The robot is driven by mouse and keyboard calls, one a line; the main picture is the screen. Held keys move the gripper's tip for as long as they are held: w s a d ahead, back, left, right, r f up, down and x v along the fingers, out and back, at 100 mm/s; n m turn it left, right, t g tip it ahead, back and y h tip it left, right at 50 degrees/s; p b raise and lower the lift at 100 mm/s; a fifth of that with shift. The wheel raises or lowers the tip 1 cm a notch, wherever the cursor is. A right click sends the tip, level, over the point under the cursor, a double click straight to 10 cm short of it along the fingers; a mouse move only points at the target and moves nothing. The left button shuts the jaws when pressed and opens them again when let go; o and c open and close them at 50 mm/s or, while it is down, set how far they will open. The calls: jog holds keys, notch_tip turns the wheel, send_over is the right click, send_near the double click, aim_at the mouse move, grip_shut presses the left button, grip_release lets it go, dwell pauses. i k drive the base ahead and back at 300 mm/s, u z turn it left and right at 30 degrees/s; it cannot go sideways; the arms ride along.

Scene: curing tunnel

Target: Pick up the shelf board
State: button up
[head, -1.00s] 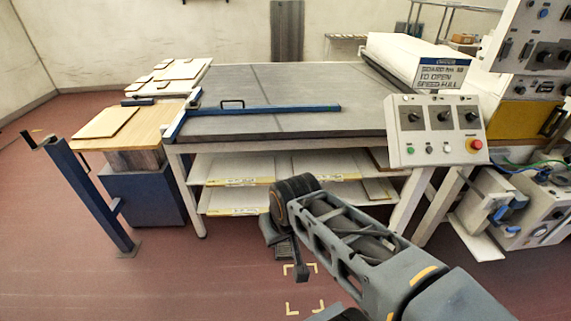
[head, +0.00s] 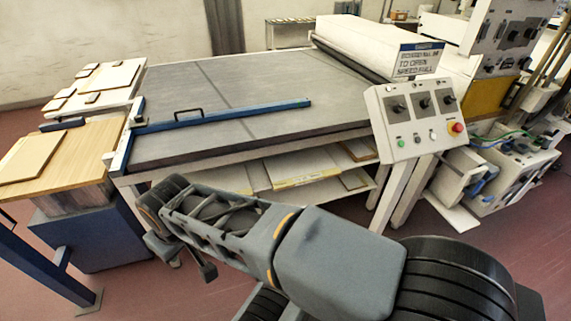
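A flat, pale wooden board (head: 28,157) lies on the wood-topped stand (head: 85,140) at the left, apart from my gripper. It looks like the shelf board, though other boards are in view. My gripper (head: 182,258) hangs at the end of my arm, in front of the grey-topped bench (head: 270,95) and to the right of the stand. Its fingers are small, dark and partly hidden by the wrist, so their opening is unclear. I see no board at the gripper.
A white side table (head: 125,93) holds several small panels. A blue bar (head: 230,115) with a handle lies across the bench. Sheets rest on the shelf (head: 300,180) below. A blue post (head: 45,262) stands front left. A control box (head: 418,115) juts out at the right.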

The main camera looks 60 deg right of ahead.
aim_at(291, 170)
jog(key=z, duration=0.4)
jog(key=i, duration=0.75)
jog(key=z, duration=1.1)
jog(key=i, duration=0.4)
jog(key=z, duration=0.45)
